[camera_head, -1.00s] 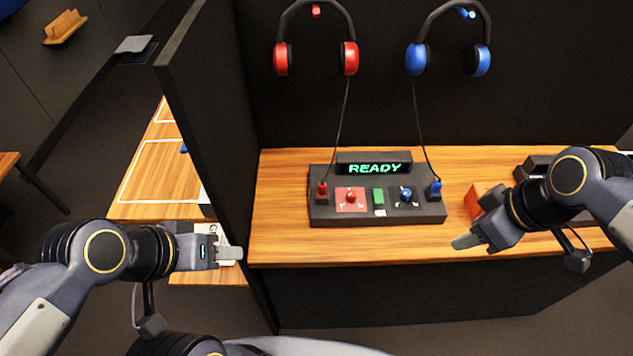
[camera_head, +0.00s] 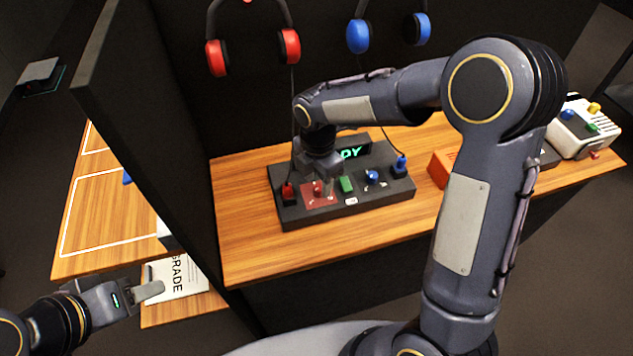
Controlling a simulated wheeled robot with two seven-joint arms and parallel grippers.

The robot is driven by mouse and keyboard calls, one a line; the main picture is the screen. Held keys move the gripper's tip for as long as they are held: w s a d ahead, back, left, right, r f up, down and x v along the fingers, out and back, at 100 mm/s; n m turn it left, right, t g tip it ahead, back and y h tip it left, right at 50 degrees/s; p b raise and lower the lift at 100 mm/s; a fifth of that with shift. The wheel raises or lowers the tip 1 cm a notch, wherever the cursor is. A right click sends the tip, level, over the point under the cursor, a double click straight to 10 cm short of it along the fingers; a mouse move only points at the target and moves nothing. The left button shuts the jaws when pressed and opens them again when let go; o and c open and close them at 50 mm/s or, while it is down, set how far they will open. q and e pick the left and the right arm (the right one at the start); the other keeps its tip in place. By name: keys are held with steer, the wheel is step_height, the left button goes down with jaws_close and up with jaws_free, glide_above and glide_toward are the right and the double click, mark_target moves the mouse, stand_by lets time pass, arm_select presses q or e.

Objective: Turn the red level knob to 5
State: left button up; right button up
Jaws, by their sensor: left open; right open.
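The red level knob (camera_head: 318,188) sits on a red square plate (camera_head: 318,201) at the left part of the dark control panel (camera_head: 345,217). My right gripper (camera_head: 319,182) points down over the red knob, open, its fingers at or just above the knob. I cannot tell whether the fingers touch it. The numbers around the knob are too small to read. The panel's display (camera_head: 351,152) is partly hidden by my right arm and shows green letters "DY". My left gripper (camera_head: 150,291) is open and empty at the lower left, away from the panel.
On the panel are a green button (camera_head: 346,185), a blue knob (camera_head: 371,177), and red (camera_head: 287,192) and blue (camera_head: 401,166) plugs. An orange block (camera_head: 441,169) and a white device (camera_head: 582,130) stand to the right. A dark partition (camera_head: 150,110) rises left of the desk (camera_head: 240,215).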

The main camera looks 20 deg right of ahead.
steer(key=shift+f, duration=0.75)
jaws_close()
